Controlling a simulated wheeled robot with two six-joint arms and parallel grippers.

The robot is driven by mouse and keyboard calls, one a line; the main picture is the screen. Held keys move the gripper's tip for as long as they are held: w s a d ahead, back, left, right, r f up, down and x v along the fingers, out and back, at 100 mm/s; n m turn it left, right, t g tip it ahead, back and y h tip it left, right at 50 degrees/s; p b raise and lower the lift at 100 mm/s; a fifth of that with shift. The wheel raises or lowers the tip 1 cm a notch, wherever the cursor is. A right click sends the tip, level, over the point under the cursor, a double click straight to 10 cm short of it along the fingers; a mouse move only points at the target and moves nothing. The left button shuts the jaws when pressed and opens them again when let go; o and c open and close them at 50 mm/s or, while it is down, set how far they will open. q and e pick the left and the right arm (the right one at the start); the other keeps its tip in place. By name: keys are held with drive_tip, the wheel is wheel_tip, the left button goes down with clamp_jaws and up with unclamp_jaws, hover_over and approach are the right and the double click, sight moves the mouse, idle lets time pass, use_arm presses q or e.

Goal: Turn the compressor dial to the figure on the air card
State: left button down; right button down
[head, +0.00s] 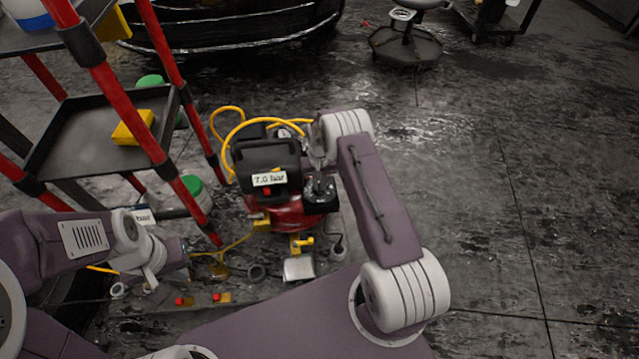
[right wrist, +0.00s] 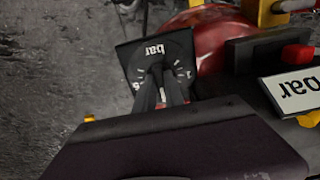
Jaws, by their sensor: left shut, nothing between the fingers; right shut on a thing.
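The red and black compressor (head: 302,217) stands on the floor in the middle of the head view. A white card (head: 270,179) on its front seems to read 7.0 bar; in the right wrist view its "bar" (right wrist: 294,92) is upside down. The black dial plate (right wrist: 150,52), marked "bar" with white ticks, is in the right wrist view. My right gripper (right wrist: 162,88) is shut on the dial knob, and its fingers hide the knob and some figures. My left gripper (head: 183,248) is shut and empty, left of the compressor.
A red-posted shelf cart (head: 95,135) with a yellow block (head: 133,127) stands at the left. A yellow hose (head: 228,112) loops behind the compressor. Small parts lie on the floor in front. The floor at the right is clear.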

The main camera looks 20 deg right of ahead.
sight(319, 185)
drive_tip(key=c, duration=1.4)
unclamp_jaws()
drive_tip(key=shift+c, duration=0.2)
wheel_tip(319, 185, up, 9)
drive_tip(key=p, duration=0.4)
